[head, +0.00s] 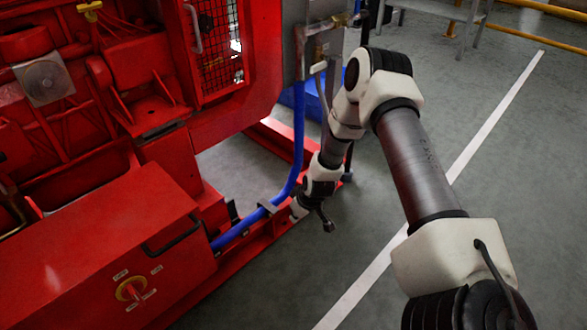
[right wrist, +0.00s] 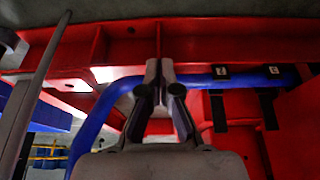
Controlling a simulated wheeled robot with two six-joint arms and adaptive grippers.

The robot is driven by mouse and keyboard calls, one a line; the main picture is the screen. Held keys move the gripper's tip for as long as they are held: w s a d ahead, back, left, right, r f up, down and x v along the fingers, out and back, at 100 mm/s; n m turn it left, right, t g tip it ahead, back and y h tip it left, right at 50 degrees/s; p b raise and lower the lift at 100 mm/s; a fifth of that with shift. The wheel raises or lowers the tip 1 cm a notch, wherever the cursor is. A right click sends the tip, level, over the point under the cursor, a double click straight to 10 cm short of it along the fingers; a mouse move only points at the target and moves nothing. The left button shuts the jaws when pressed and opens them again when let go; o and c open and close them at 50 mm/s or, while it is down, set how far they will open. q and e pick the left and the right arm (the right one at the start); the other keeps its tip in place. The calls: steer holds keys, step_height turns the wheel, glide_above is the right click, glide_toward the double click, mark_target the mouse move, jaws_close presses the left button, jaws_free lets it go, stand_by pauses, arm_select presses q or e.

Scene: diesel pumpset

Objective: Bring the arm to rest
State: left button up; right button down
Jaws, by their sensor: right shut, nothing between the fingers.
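My right arm reaches in from the lower right of the head view. Its gripper (head: 318,206) hangs low beside the blue hose and the red base frame of the pumpset. In the right wrist view the two fingers (right wrist: 159,78) are together at their tips, with nothing between them. The blue hose (right wrist: 104,104) and red frame (right wrist: 240,48) show behind the fingers. I cannot tell whether the gripper touches either. My left gripper is not in view.
The red pumpset (head: 110,245) with a rotary switch (head: 131,289) fills the left. The blue hose (head: 298,130) runs down to the base frame beside a grey post. Open grey floor with a white line (head: 492,120) lies right. Yellow rails (head: 545,35) stand at the back.

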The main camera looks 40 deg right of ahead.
steer(key=s+a+f+n+g+p, duration=0.2)
steer(key=s+a+n+g+p, duration=0.15)
steer(key=s+a, duration=0.95)
steer(key=s+a+r+m+g+p, duration=0.1)
steer(key=s+a+r+m, duration=0.15)
steer(key=s, duration=0.45)
steer(key=s+a+r+m+p, duration=0.1)
steer(key=s+a+r+m, duration=0.15)
steer(key=s, duration=0.55)
step_height(320, 180, up, 37)
steer(key=w+p, duration=0.1)
steer(key=p, duration=3.6)
steer(key=shift+w, duration=0.2)
steer(key=shift+r+p, duration=0.1)
steer(key=shift+p, duration=0.2)
